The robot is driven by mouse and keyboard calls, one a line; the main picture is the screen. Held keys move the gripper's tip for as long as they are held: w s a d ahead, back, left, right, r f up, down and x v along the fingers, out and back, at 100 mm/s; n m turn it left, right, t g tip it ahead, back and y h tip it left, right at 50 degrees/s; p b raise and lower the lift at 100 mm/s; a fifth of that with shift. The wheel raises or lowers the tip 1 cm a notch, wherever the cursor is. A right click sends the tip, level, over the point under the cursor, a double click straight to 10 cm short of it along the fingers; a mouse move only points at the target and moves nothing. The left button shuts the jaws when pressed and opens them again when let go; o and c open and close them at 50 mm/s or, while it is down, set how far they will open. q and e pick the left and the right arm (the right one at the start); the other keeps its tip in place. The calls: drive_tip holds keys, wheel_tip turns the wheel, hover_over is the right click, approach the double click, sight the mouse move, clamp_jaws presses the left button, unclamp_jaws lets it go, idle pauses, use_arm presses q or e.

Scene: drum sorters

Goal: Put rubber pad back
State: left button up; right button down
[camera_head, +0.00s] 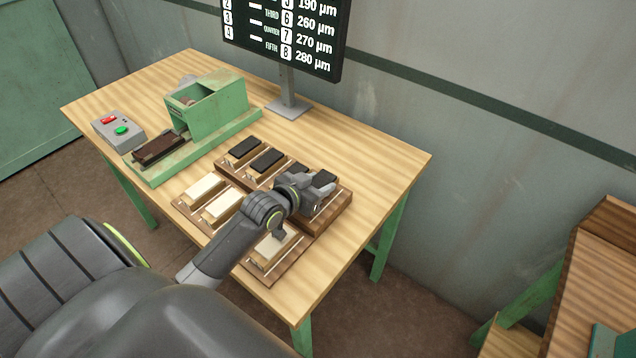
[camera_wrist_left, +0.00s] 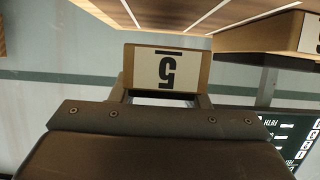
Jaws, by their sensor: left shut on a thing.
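My left gripper (camera_head: 318,192) is over the right end of the back wooden rack (camera_head: 340,212). It is shut on a wooden block with a dark rubber pad (camera_head: 325,178) on top. Other dark pads (camera_head: 244,148) stand on blocks to the left in the same rack. White pads (camera_head: 203,186) stand on blocks in the front row. My gripper and forearm hide part of both rows. My right gripper is out of view.
A green machine (camera_head: 215,107) stands at the table's back left, beside a grey button box (camera_head: 120,130). A dark sign (camera_head: 285,30) on a grey stand rises behind the racks. The table (camera_head: 385,165) is clear right of the racks.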

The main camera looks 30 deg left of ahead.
use_arm(q)
drive_tip(key=shift+f, duration=0.6)
drive_tip(key=o, duration=0.9)
drive_tip(key=shift+o, duration=0.6)
drive_tip(key=shift+s, duration=0.1)
drive_tip(key=shift+r, duration=0.75)
drive_tip(key=v, duration=1.1)
drive_tip(key=shift+s, duration=0.4)
